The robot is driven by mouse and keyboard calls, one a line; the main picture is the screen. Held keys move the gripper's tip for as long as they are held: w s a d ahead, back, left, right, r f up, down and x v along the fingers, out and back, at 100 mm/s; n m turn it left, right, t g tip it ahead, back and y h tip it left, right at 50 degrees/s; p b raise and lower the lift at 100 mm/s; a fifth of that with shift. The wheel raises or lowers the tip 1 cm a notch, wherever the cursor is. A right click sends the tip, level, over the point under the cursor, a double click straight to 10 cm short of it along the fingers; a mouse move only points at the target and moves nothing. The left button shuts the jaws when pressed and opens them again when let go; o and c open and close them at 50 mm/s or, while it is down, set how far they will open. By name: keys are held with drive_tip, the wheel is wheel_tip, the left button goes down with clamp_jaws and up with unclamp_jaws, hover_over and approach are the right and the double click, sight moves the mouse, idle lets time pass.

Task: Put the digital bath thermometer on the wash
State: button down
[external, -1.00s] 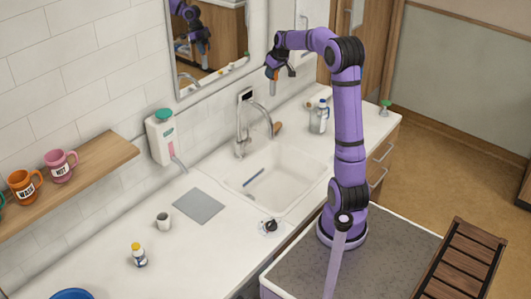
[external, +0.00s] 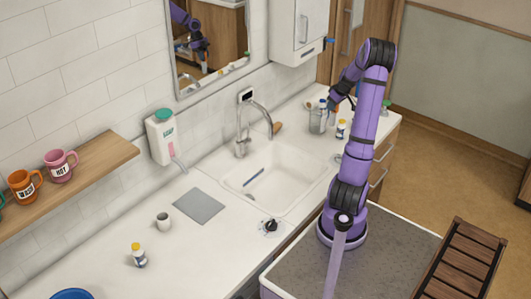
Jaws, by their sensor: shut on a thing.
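My gripper (external: 338,105) is low over the far right of the counter, close beside a clear jar (external: 318,120). It is shut on a small slim item, which is mostly hidden now; it showed orange and grey earlier. I cannot tell if this is the digital bath thermometer, or whether it touches the jar or counter. An orange mug (external: 25,185) lettered like "WASH" stands on the wooden wall shelf (external: 90,165) at the left, far from my gripper. A pink mug (external: 60,165) marked "HOT" stands beside it.
A sink (external: 285,175) with a tall tap (external: 240,140) lies mid-counter. A yellow-capped bottle (external: 341,129) stands right of the jar. A grey mat (external: 199,206), small cup (external: 163,221) and another yellow-capped bottle (external: 138,256) are at the left. A white wall cabinet (external: 297,30) hangs above.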

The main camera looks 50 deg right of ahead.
drive_tip(key=s+d+f, duration=0.1)
drive_tip(key=s+f, duration=0.3)
drive_tip(key=s, duration=0.5)
drive_tip(key=s+d+f, duration=0.2)
drive_tip(key=s+f, duration=0.3)
drive_tip(key=s, duration=0.4)
drive_tip(key=w+d+f, duration=0.5)
drive_tip(key=w+d, duration=0.3)
drive_tip(key=d, duration=0.5)
drive_tip(key=shift+w+n, duration=0.3)
drive_tip(key=shift+w, duration=0.1)
drive_tip(key=c, duration=0.9)
unclamp_jaws()
drive_tip(key=shift+f, duration=0.1)
drive_tip(key=shift+c, duration=0.2)
drive_tip(key=v, duration=1.2)
